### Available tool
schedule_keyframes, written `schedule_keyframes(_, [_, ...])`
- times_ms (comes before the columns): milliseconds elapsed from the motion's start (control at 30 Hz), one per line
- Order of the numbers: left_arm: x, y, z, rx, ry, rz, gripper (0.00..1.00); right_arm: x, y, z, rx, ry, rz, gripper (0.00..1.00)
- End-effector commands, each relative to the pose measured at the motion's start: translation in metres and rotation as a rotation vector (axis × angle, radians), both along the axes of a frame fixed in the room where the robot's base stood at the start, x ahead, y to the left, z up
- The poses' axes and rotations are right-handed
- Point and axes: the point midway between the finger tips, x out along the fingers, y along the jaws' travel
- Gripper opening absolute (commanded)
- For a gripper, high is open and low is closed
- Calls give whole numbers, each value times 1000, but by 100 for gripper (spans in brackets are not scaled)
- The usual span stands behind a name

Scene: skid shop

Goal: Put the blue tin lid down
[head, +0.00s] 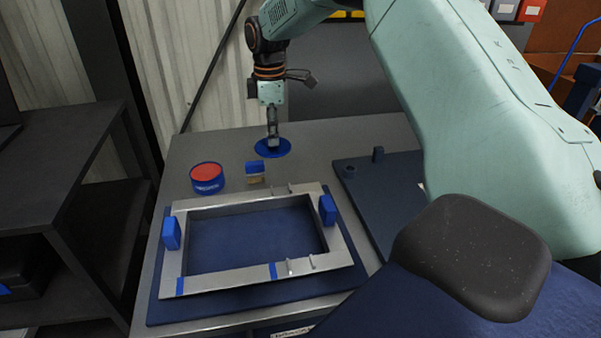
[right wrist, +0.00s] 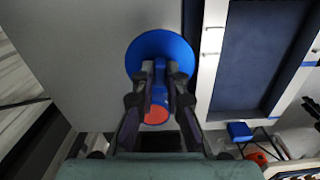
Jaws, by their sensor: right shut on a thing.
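The blue tin lid (head: 264,150) is a flat round disc near the far edge of the grey bench. My right gripper (head: 272,142) points down and is shut on the lid. In the right wrist view the lid (right wrist: 160,42) shows beyond the closed fingers (right wrist: 160,75), which hide part of it. I cannot tell whether the lid touches the bench. A round blue tin (head: 207,184) with a red top stands apart, left of the lid and nearer to me. Its red top (right wrist: 156,114) shows partly behind the fingers in the right wrist view. My left gripper is not in view.
A grey metal frame (head: 174,257) with blue blocks lies on a blue board nearer to me. A small blue and tan block (head: 255,172) sits between frame and lid. A dark tray (head: 375,182) lies right. Bare bench (head: 218,146) lies left of the lid.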

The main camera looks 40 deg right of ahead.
Motion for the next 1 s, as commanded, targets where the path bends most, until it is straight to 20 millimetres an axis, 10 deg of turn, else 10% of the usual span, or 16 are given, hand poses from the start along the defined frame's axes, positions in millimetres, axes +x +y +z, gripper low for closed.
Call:
schedule_keyframes(267, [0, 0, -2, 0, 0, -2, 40, -10, -76, -5, 2, 1, 90, 0])
schedule_keyframes(1000, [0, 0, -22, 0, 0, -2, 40, -8, -81, -97, 2, 2, 100, 0])
